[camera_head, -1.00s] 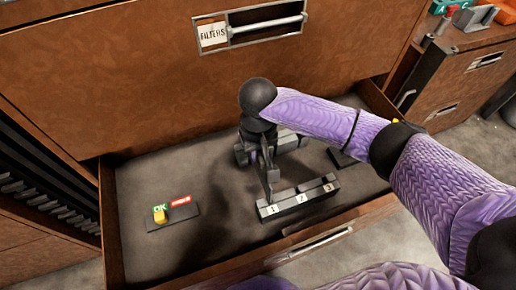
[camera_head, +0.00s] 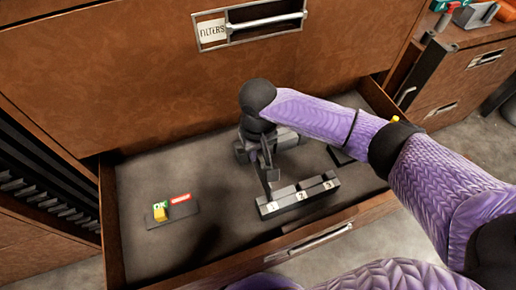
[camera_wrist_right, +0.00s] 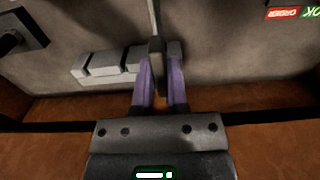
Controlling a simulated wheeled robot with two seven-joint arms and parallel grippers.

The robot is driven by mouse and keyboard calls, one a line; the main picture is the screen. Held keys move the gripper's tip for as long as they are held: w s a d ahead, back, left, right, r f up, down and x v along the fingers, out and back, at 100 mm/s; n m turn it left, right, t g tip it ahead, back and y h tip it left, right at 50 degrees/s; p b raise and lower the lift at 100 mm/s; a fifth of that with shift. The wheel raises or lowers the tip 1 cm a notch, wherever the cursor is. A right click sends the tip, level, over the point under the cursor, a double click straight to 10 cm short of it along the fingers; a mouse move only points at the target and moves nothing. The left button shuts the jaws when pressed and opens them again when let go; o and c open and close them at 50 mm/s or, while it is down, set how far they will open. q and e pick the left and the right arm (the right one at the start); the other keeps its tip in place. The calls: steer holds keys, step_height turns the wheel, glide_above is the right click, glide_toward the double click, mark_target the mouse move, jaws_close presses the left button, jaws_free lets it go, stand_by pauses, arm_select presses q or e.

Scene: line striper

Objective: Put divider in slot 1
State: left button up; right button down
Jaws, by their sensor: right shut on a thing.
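The dark slotted block (camera_head: 300,197) lies in the open drawer, with white labels 1, 2 and 3 from left to right. It also shows in the right wrist view (camera_wrist_right: 105,64). My right gripper (camera_head: 266,168) points down at the block's left end, by label 1. In the right wrist view its purple fingers (camera_wrist_right: 161,72) are shut on the thin grey divider (camera_wrist_right: 156,45), which stands on edge at the block's right end there. The divider's lower edge is partly hidden, so I cannot tell whether it is inside slot 1 or just beside it. My left gripper is out of view.
A small dark plate with a yellow block (camera_head: 160,211), a green OK label and a red label lies at the drawer's left. The drawer's front wall (camera_head: 340,216) is close to the slotted block. A grey part (camera_head: 287,138) lies behind my right gripper.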

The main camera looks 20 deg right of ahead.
steer(key=shift+f, duration=0.55)
steer(key=shift+f, duration=0.3)
steer(key=shift+f, duration=0.3)
steer(key=shift+f, duration=0.1)
steer(key=shift+f, duration=0.2)
steer(key=shift+f+b, duration=0.3)
steer(key=shift+f, duration=0.45)
